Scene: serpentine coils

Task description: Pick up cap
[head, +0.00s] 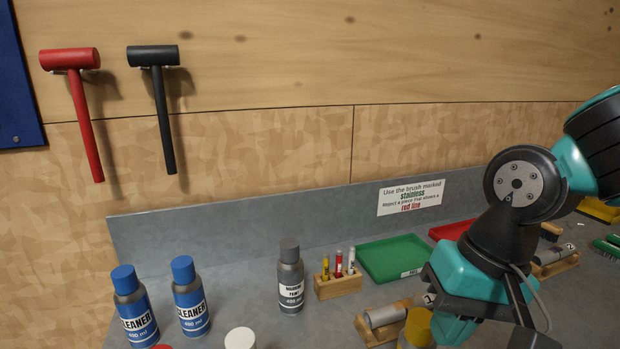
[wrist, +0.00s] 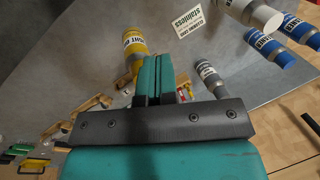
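Several capped cans show in the head view, and I cannot tell which cap the task names. A white cap (head: 240,338) is at the bottom edge. Blue caps top two cleaner cans, the left cap (head: 123,279) and the right cap (head: 183,269). A dark cap (head: 289,251) tops the grey marking paint can (head: 291,287). A yellow can (head: 418,326) is partly cut off beside my gripper; it also shows in the wrist view (wrist: 134,45), just left of the fingertips. My gripper (wrist: 161,60) has its two teal fingers together, with nothing seen between them.
A wooden holder (head: 338,286) with small tubes, a green tray (head: 392,259) and a cylinder on a wooden rest (head: 386,315) stand on the grey bench. A red tray (head: 450,231) is behind my arm. Red (head: 86,120) and black (head: 164,110) mallets hang on the wall.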

